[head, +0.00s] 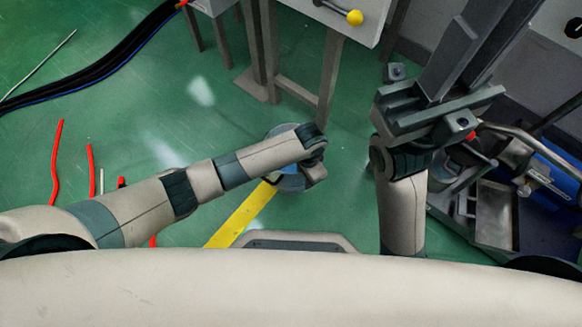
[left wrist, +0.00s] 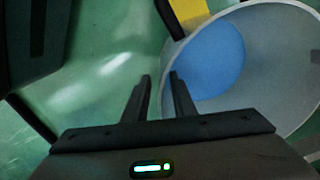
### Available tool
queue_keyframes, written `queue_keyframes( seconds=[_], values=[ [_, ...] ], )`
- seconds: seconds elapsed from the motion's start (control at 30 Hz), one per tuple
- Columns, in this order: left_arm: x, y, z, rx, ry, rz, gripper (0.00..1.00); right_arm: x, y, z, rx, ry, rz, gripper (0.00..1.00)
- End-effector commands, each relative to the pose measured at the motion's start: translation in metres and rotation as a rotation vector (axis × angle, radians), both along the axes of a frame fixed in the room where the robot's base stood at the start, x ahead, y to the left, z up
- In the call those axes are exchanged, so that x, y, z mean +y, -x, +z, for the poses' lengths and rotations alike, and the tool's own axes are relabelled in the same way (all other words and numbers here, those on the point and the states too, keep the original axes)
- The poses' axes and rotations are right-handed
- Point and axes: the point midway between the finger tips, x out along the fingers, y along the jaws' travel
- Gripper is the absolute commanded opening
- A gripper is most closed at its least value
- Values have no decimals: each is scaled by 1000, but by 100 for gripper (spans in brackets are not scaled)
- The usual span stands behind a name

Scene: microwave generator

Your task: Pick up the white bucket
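The white bucket (head: 291,183) stands on the green floor, mostly hidden under my left arm in the head view. Its pale wall and blue inside show at the right of the left wrist view (left wrist: 275,45). My left gripper (left wrist: 160,80) is open, with a gap between its two dark fingers. The bucket's near left rim shows in that gap. The right finger overlaps the bucket and the left finger is over the floor; contact cannot be told. In the head view the left hand (head: 314,172) is over the bucket. My right arm reaches upward at the right, its fingers not clear.
A yellow floor stripe (head: 240,215) runs to the bucket. A table with grey legs (head: 329,75) stands behind it. Red strips (head: 56,160) and black cables (head: 95,68) lie at the left. Blue equipment (head: 550,170) and a metal tray (head: 494,215) crowd the right.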

Motion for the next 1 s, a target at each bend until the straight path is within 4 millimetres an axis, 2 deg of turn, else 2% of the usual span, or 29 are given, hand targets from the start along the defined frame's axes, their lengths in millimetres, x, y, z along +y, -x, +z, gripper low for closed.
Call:
queue_keyframes(
  seconds=[0.17,0.27,1.0],
  values=[
    [0,0,0,0,0,0,24,0,0,0,1,0,0,21],
    [0,0,0,0,0,0,0,0,0,0,1,0,0,21],
    [0,0,0,0,0,0,0,0,0,-1,0,1,-1,21]
  ],
)
